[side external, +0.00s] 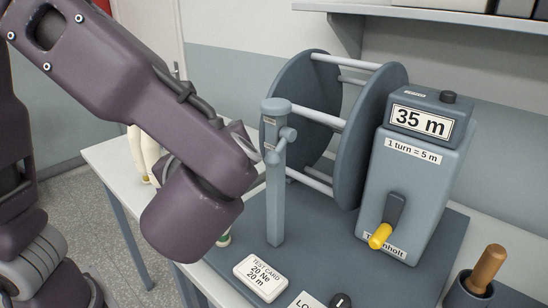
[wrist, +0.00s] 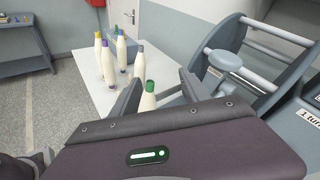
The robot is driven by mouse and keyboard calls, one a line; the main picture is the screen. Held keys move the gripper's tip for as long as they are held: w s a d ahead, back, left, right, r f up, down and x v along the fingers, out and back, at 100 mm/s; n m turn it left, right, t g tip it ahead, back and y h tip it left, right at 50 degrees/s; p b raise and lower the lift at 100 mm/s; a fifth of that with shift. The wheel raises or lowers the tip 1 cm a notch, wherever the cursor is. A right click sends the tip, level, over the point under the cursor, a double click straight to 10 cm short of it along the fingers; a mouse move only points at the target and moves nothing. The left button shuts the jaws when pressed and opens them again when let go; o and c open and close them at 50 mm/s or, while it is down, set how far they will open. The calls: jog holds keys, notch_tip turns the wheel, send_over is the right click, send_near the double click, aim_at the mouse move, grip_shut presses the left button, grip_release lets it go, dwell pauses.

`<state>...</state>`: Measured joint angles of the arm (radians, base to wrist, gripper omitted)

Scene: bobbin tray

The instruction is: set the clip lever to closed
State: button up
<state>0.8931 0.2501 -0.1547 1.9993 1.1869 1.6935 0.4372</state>
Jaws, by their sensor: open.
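A grey post (side external: 275,185) stands on the dark base plate in front of the reel. A small grey lever with rounded ends (side external: 284,142) sticks out from its upper part and looks like the clip lever; I cannot tell its setting. The post's round top also shows in the wrist view (wrist: 230,60), right of my fingers. My gripper (wrist: 160,78) is open. A white bobbin with a green cap (wrist: 149,98) shows beyond and between its fingers, with no contact visible. In the side view my wrist hides the fingers and part of the bench.
Several capped bobbins (wrist: 108,62) stand on the white bench to the left. The reel (side external: 350,130), the counter box reading 35 m (side external: 420,165) and its yellow crank handle (side external: 380,236) are to the right.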

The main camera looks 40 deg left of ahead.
aim_at(273, 162)
jog(key=d+f+m+t, duration=0.1)
jog(key=d+m, duration=0.1)
jog(key=d, duration=0.1)
jog(key=w+d+f+m+t+h, duration=0.1)
jog(key=d+f+t, duration=0.1)
jog(key=d, duration=0.1)
jog(key=w+d+f+m+t, duration=0.1)
jog(key=d+m+t, duration=0.1)
jog(key=d, duration=0.1)
jog(key=shift+w+f+m+h, duration=0.15)
jog(key=shift+f+m+h, duration=0.1)
jog(key=shift+m+h, duration=0.05)
jog(key=x, duration=0.5)
jog(key=shift+w+a, duration=0.25)
jog(key=shift+w, duration=0.1)
jog(key=shift+w+a, duration=0.25)
jog(key=shift+w, duration=0.15)
grip_shut()
